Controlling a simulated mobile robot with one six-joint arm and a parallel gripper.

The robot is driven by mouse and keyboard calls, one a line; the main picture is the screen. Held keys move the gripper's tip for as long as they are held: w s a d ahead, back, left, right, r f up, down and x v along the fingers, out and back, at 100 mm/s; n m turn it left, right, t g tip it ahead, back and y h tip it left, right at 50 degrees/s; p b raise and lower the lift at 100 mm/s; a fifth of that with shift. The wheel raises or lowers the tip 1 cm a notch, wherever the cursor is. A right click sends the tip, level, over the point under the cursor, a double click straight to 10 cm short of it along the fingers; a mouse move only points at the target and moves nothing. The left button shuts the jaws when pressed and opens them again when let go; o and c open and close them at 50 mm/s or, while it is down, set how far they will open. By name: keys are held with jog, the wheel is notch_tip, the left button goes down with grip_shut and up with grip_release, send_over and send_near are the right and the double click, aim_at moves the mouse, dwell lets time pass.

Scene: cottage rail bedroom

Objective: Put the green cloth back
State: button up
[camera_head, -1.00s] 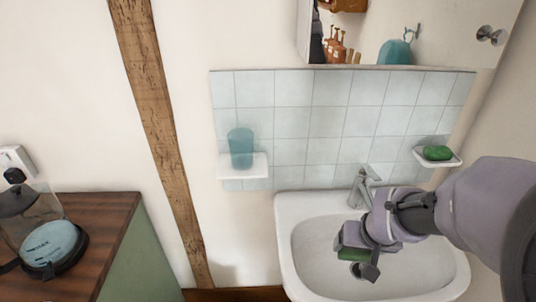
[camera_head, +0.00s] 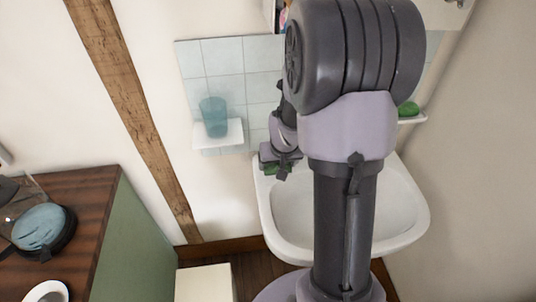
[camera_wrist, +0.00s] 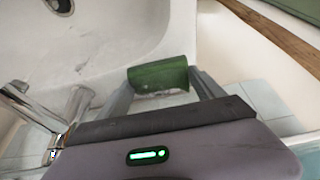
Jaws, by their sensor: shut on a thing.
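The green cloth (camera_wrist: 158,74) is a small dark green folded piece, held between the two fingers of my gripper (camera_wrist: 165,88) in the wrist view. In the head view my gripper (camera_head: 277,162) is at the left rim of the white sink (camera_head: 266,215), below and right of the cup shelf. A bit of green cloth (camera_head: 274,171) shows under it there. My arm hides the middle of the sink and much of the tiled wall.
A teal cup (camera_head: 213,117) stands on a white shelf (camera_head: 231,136) on the tiles. A green soap (camera_head: 408,108) sits on a dish at right. A wooden-topped green cabinet (camera_head: 105,185) stands left, and a pale box (camera_head: 204,284) is on the floor.

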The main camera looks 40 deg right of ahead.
jog(key=w, duration=0.1)
jog(key=w+d, duration=0.1)
jog(key=w, duration=0.1)
jog(key=shift+w+d+f+b, duration=0.3)
jog(key=shift+w, duration=0.05)
jog(key=shift+w+d+f+b, duration=0.15)
jog(key=shift+f+b, duration=0.5)
jog(key=shift+f, duration=0.35)
jog(key=shift+w+a+f+b, duration=0.15)
jog(key=shift+f+b, duration=0.45)
jog(key=shift+f, duration=0.35)
jog(key=o, duration=1.2)
jog(key=shift+d, duration=0.1)
jog(key=shift+r, duration=0.1)
